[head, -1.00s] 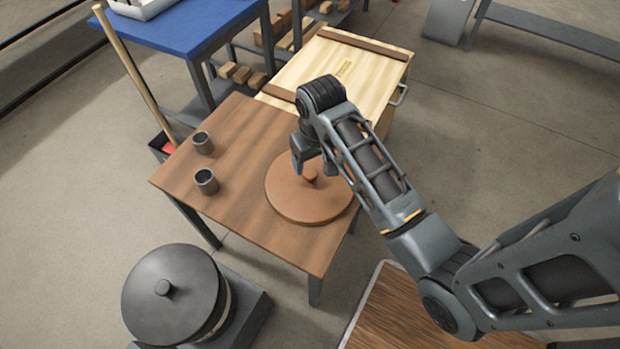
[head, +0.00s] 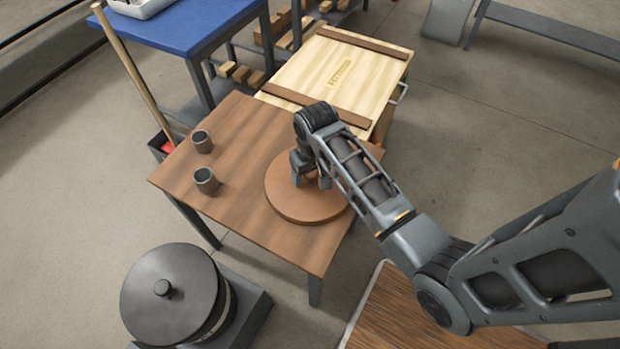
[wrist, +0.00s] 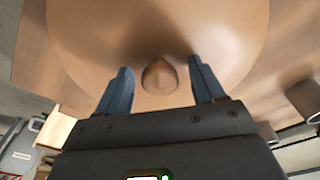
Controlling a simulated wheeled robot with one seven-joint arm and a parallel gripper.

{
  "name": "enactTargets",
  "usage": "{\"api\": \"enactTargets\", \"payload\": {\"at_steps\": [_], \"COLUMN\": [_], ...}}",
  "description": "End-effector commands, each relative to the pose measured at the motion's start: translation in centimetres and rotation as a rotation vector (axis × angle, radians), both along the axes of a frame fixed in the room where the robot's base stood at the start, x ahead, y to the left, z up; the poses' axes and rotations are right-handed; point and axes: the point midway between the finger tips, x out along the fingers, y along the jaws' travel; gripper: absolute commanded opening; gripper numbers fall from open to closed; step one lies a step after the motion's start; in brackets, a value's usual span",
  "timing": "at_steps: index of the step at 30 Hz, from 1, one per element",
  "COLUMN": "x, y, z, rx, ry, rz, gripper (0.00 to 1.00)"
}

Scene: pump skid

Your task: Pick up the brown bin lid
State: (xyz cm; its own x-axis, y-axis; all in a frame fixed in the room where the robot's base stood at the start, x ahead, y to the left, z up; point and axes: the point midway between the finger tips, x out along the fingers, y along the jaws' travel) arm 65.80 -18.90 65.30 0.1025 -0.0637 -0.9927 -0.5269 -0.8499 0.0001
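The brown bin lid (head: 300,209) lies flat on the brown wooden table, a round disc with a small knob at its centre. In the wrist view the lid (wrist: 160,32) fills the upper middle, and its knob (wrist: 159,77) stands between the two blue fingers. My gripper (head: 311,180) is low over the lid's middle and hides the knob in the head view. In the wrist view my gripper (wrist: 160,85) is open, with a gap between each finger and the knob.
Two dark cups (head: 205,181) stand on the left of the wooden table (head: 235,130). A wooden crate (head: 340,72) stands behind the table. A black-lidded drum (head: 172,292) is at the front left. A blue table (head: 190,30) is at the back left.

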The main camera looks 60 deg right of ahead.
Motion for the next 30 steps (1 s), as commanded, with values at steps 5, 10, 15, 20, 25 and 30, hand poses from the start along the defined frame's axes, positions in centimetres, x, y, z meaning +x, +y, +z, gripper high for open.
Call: {"api": "enactTargets", "payload": {"at_steps": [5, 10, 15, 20, 25, 30], "x": [-0.01, -0.01, -0.01, 0.01, 0.00, 0.04], "y": [0.01, 0.01, 0.01, 0.01, 0.00, -0.01], "z": [0.02, 0.02, 0.02, 0.05, 0.05, 0.53], "rx": [0.000, 0.000, 0.000, 0.000, 0.000, -0.001], "ry": [0.000, 0.000, 0.000, 0.000, 0.000, -0.001], "rz": [0.000, 0.000, 0.000, 0.000, 0.000, 0.000], "gripper": [0.51, 0.34, 0.18, 0.04, 0.04, 0.04]}}
